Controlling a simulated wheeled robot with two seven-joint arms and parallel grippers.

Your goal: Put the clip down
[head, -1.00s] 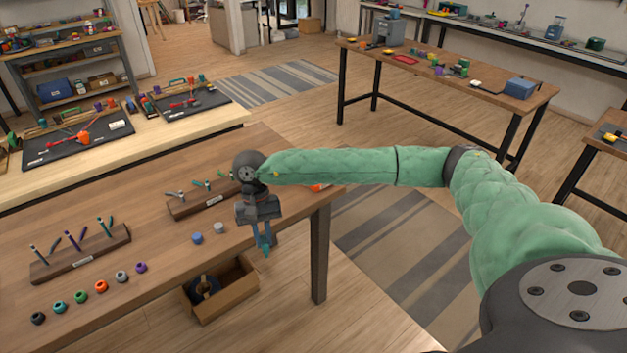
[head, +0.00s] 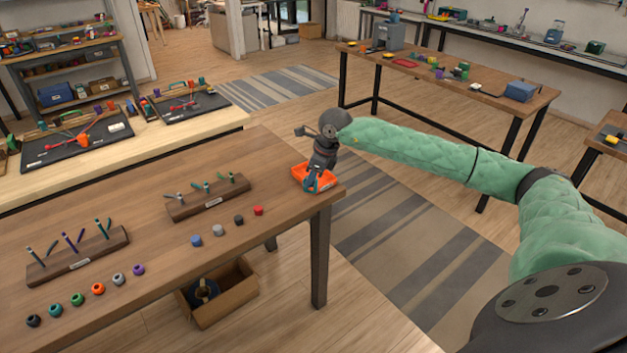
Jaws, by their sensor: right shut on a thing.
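My right gripper (head: 315,179) is at the right end of the wooden table (head: 165,225), over a small orange tray (head: 329,183). It points down and is shut on a teal-blue clip (head: 310,187). The clip is partly hidden by the fingers and shows at or just above the tray. I cannot tell whether it touches the tray floor. My left gripper is not in view.
Two wooden racks, a near one (head: 78,255) and a far one (head: 208,200), hold upright clips. Several coloured spools stand along the table's front edge, including a red one (head: 258,210). An open cardboard box (head: 228,303) is on the floor below.

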